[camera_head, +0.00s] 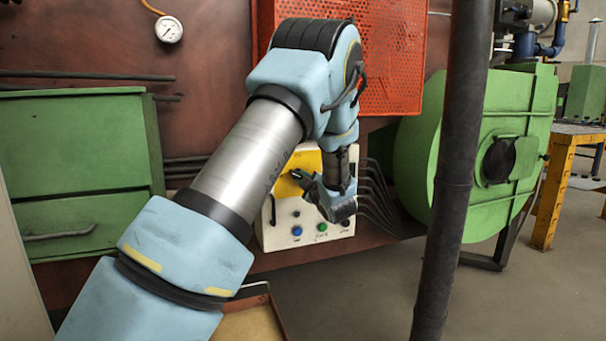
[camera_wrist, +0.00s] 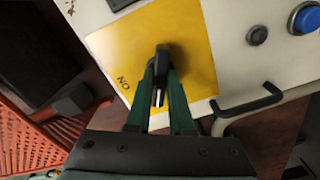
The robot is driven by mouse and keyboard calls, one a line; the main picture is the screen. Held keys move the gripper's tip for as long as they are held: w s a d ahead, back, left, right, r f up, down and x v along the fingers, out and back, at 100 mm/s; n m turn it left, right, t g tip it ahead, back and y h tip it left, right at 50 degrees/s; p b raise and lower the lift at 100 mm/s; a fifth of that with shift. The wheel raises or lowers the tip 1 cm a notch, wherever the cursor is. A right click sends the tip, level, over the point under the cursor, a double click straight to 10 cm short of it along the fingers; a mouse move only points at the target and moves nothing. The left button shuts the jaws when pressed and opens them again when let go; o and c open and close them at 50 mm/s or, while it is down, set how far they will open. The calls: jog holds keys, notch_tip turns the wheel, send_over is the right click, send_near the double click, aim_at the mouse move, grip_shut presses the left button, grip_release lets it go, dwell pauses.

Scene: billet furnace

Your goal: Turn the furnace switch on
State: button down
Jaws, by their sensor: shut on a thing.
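The furnace switch (camera_wrist: 162,54) is a black handle on a yellow plate (camera_wrist: 195,35) in the wrist view. In the head view my gripper (camera_head: 303,180) is in front of the yellow part of the white control box (camera_head: 275,237). I cannot tell which position the handle points to.
The control box has a blue button (camera_head: 297,231) and a green button (camera_head: 322,227) below the yellow plate, and a black side handle (camera_wrist: 245,107). A dark vertical pole (camera_head: 452,180) stands to the right. An orange perforated panel (camera_head: 395,60) is above. Floor is open at lower right.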

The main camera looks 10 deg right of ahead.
jog(key=shift+m+p, duration=4.3)
jog(key=shift+m, duration=1.9)
jog(key=c, duration=0.8)
grip_release()
jog(key=s+d, duration=0.1)
jog(key=s, duration=0.9)
jog(key=shift+s+d, duration=0.15)
jog(key=shift+s, duration=0.2)
